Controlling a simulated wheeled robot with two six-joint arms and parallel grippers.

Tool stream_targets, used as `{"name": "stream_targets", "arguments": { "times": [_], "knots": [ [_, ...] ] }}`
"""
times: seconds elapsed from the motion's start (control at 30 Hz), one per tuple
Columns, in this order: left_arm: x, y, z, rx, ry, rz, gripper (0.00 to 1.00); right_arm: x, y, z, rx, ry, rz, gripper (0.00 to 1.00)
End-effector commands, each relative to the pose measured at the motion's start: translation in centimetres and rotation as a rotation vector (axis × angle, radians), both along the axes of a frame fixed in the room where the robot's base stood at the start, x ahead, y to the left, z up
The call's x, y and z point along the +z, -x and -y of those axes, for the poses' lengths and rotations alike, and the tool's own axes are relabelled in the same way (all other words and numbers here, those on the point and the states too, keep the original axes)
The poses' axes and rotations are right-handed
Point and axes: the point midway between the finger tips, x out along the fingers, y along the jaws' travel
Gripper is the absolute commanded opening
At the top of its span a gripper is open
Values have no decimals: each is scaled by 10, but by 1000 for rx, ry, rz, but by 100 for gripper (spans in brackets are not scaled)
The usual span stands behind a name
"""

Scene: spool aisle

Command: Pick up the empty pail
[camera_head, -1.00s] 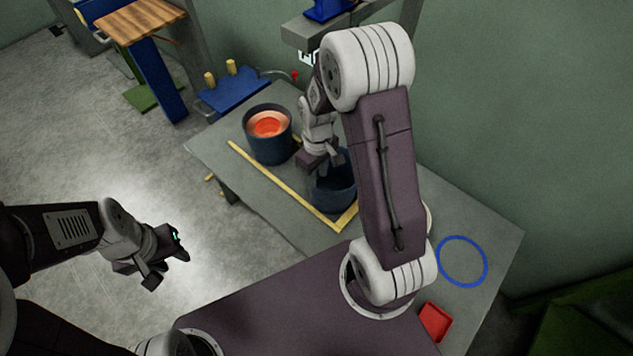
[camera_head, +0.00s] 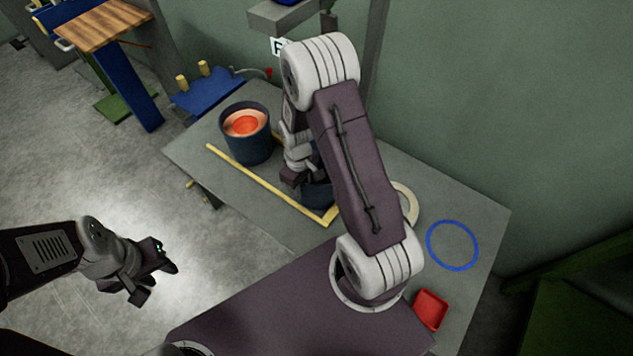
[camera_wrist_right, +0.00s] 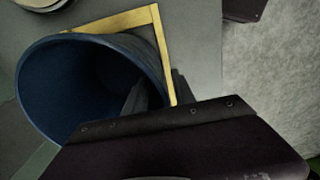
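The empty pail (camera_head: 317,194) is dark blue and stands on the grey table inside the corner of a yellow strip; my right arm hides much of it. In the right wrist view the pail (camera_wrist_right: 70,85) shows a bare, dark inside. My right gripper (camera_head: 290,178) is down at the pail's left rim. In the right wrist view one finger appears inside the pail wall and one outside; whether they press on it I cannot tell. My left gripper (camera_head: 158,277) is open and empty, over the floor left of the table.
A second dark blue pail (camera_head: 247,140) with glowing orange contents stands behind and left. A blue ring (camera_head: 452,246), a pale ring (camera_head: 408,204) and a red tray (camera_head: 430,310) lie to the right. A blue stand (camera_head: 208,92) with yellow pegs is beyond.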

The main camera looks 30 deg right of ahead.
Motion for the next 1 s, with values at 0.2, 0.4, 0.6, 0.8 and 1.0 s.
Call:
{"name": "stream_targets", "arguments": {
  "times": [0.2,0.4,0.6,0.8,1.0],
  "knots": [
    [0,0,0,0,0,0,36,1,0,0,0,0,0,0],
    [0,0,0,0,0,0,36,1,0,0,0,0,-1,0],
    [0,0,0,0,0,0,36,0,1,0,0,0,-2,0],
    [0,0,0,0,0,0,36,0,1,0,0,-1,-3,0],
    [0,0,0,0,0,0,36,0,1,0,0,-1,-4,0]
  ]
}}
